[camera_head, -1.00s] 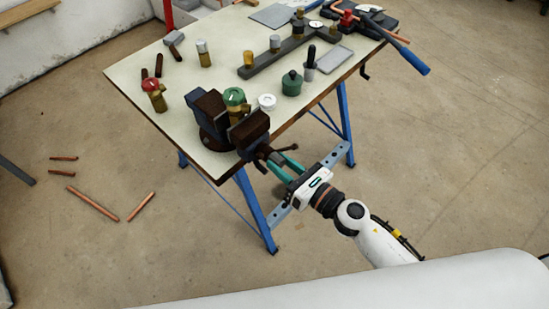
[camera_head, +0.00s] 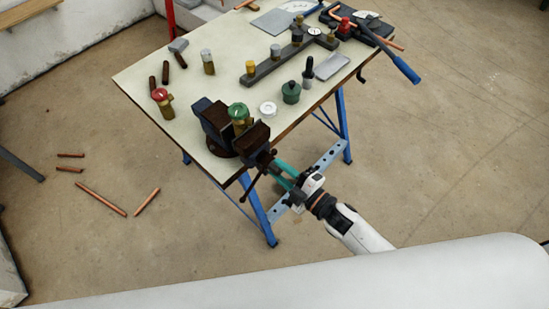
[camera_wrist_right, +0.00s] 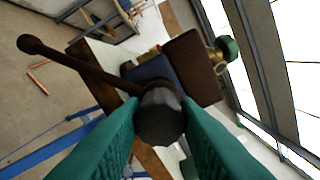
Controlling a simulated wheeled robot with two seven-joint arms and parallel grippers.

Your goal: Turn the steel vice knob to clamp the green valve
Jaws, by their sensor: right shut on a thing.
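The vice (camera_head: 218,128) is bolted at the near corner of the workbench. The green valve (camera_head: 239,112) stands upright between its jaws, with a brass body; I cannot tell whether both jaws touch it. It also shows in the right wrist view (camera_wrist_right: 227,47), beyond the brown jaw. My right gripper (camera_head: 276,167) is at the vice's front, with green fingers shut on the steel vice knob (camera_wrist_right: 158,116). The vice's handle bar (camera_wrist_right: 75,67) runs out to the upper left from the knob in the wrist view. My left gripper is not in view.
A red-capped valve (camera_head: 163,103), a green-black pot (camera_head: 291,92) and a white disc (camera_head: 268,108) stand near the vice. A dark manifold bar (camera_head: 272,68) lies further back. Copper pipes (camera_head: 101,199) lie on the floor at left. The workbench's blue leg (camera_head: 258,212) is close to my right gripper.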

